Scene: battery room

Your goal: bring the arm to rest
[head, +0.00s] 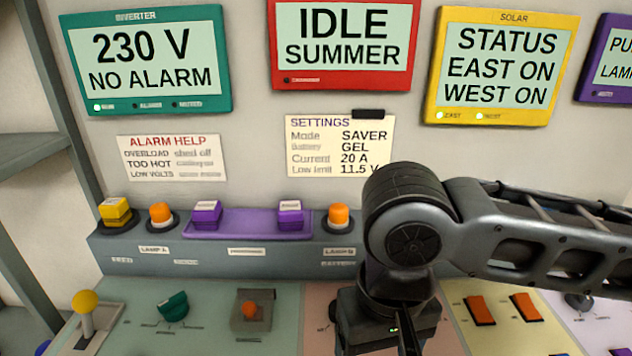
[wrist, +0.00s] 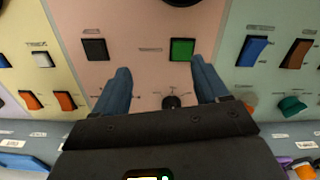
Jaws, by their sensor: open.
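My gripper shows in the wrist view (wrist: 162,80) with its two blue fingers spread wide and nothing between them. The fingers hang over the pink panel (wrist: 140,20), with a black button (wrist: 95,49) beyond the left finger, a green button (wrist: 181,49) near the right fingertip and a dark knob (wrist: 172,102) between the fingers. In the head view my arm reaches in from the right and bends down over the pink part of the console. My fingertips are hidden there. I cannot tell whether the fingers touch the panel.
A ledge holds a yellow button (head: 115,211), orange lamps (head: 161,214) and a purple tray (head: 248,222). A yellow-knobbed lever (head: 86,303), a teal knob (head: 172,306) and orange rockers (head: 479,309) stand on the console. Several screens, including the red-framed one (head: 341,85), hang behind. Space above the left console is clear.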

